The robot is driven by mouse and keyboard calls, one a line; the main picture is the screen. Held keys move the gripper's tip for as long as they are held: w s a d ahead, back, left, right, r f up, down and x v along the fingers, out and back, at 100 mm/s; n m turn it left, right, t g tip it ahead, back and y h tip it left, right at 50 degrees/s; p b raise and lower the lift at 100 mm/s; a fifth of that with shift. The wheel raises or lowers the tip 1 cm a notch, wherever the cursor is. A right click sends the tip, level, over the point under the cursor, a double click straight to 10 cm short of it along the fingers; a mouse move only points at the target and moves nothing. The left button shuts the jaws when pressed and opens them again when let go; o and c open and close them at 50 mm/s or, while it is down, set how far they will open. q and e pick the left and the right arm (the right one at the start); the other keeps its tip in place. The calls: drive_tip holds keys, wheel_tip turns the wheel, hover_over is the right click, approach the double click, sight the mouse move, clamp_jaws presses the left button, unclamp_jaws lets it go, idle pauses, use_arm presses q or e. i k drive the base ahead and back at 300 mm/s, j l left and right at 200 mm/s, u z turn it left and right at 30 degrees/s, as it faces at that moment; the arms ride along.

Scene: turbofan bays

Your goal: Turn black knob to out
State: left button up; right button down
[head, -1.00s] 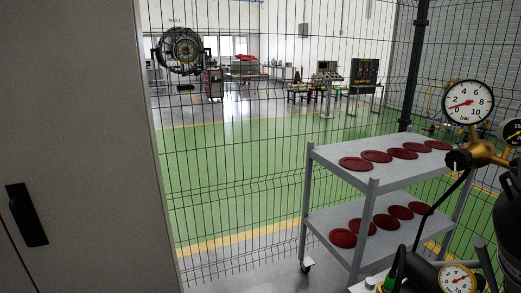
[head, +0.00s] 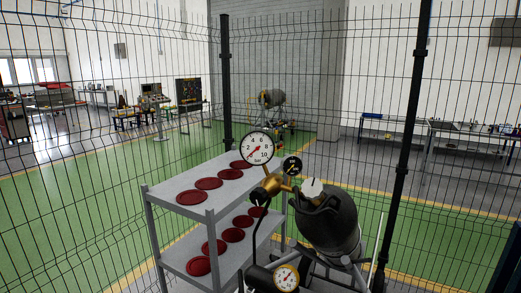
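A dark cylinder (head: 330,225) with a white cap (head: 312,188) stands at the lower middle of the head view. A brass regulator (head: 273,184) sits at its upper left. A small black knob (head: 259,196) is on the regulator's left end; its setting and any "out" marking are too small to read. A large white bar gauge (head: 258,147) rises above the regulator, and a small black gauge (head: 292,165) is to its right. Neither of my grippers is in view.
A grey two-shelf cart (head: 172,215) with several dark red discs stands left of the cylinder. Another white gauge (head: 286,278) is low in front. A wire mesh fence with dark posts (head: 402,150) runs behind. Green floor (head: 90,210) lies beyond it.

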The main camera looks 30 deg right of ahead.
sight(259, 196)
drive_tip(key=z, duration=1)
